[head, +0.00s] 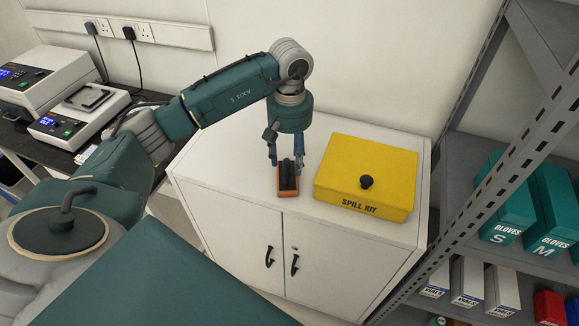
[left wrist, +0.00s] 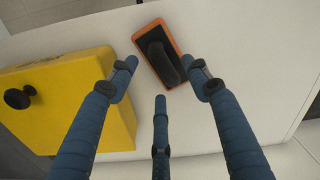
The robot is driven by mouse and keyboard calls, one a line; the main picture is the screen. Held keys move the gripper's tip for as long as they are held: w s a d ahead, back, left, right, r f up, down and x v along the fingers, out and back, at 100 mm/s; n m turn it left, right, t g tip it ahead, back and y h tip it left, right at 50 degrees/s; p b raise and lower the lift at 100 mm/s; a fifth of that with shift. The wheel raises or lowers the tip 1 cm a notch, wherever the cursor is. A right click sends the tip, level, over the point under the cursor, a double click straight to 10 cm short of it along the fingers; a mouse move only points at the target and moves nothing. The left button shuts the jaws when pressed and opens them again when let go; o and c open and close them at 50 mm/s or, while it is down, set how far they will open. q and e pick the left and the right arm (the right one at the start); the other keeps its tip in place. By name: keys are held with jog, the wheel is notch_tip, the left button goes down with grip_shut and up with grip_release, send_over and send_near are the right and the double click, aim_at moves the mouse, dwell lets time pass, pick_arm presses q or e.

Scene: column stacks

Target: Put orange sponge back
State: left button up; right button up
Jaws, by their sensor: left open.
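The orange sponge (head: 287,189) lies on the white cabinet top, left of the yellow spill kit box. It has an orange rim and a dark top with a black handle-like ridge. It also shows in the left wrist view (left wrist: 150,34), lying tilted beyond the fingertips. My left gripper (head: 286,158) is open above the sponge, pointing down, with its fingers on either side of the black ridge in the head view. In the left wrist view, the fingers (left wrist: 163,85) are spread and empty. My right gripper is not in view.
The yellow spill kit box (head: 350,160) with a black knob stands close to the right on the cabinet (head: 225,170). A grey shelf rack (head: 470,160) with glove boxes rises at the right. Lab devices (head: 75,115) stand on a black bench at the left.

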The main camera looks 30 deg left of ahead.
aim_at(290, 165)
pick_arm(q)
notch_tip(290, 165, up, 8)
jog(key=b, duration=0.1)
jog(key=shift+r+b, duration=0.25)
jog(key=shift+b, duration=0.15)
